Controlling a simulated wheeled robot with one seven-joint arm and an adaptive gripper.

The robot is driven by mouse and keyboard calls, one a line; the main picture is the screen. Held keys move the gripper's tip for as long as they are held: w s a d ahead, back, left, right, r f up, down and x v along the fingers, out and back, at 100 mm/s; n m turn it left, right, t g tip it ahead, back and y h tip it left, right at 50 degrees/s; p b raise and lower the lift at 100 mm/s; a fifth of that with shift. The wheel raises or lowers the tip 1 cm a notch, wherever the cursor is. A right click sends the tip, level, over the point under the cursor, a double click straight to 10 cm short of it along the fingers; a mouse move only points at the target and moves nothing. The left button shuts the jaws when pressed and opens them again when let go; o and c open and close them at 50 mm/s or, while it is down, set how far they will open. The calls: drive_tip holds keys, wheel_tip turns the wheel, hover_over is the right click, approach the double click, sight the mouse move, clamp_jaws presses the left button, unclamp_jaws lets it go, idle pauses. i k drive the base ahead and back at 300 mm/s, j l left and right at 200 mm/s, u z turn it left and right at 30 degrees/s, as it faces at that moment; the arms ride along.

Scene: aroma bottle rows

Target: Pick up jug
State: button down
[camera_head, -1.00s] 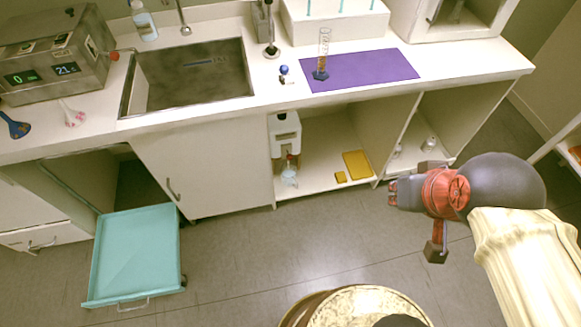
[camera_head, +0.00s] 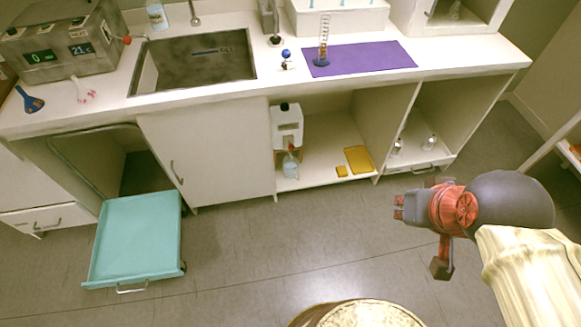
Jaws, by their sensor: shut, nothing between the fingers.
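A white jug-like container (camera_head: 287,122) with a black cap stands in the open compartment under the counter, left of the yellow pieces. A small red tap shows at its front. A small clear vessel (camera_head: 290,166) with bluish contents stands below the tap. I cannot tell for sure which of the two is the jug. My gripper (camera_head: 399,207) is shut and empty, out over the floor in front of the cabinets, to the right of both and apart from them. Its fingers point left.
The counter (camera_head: 200,97) overhangs the shelf (camera_head: 318,176). Yellow pieces (camera_head: 358,159) lie on the shelf. A teal drawer (camera_head: 135,240) juts out at the left. A purple mat (camera_head: 375,59) with a cylinder (camera_head: 323,42) lies on top. The floor (camera_head: 260,250) between is clear.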

sight(289, 166)
drive_tip(key=i+j+u, duration=0.45)
drive_tip(key=i+j, duration=0.45)
drive_tip(key=j, duration=0.15)
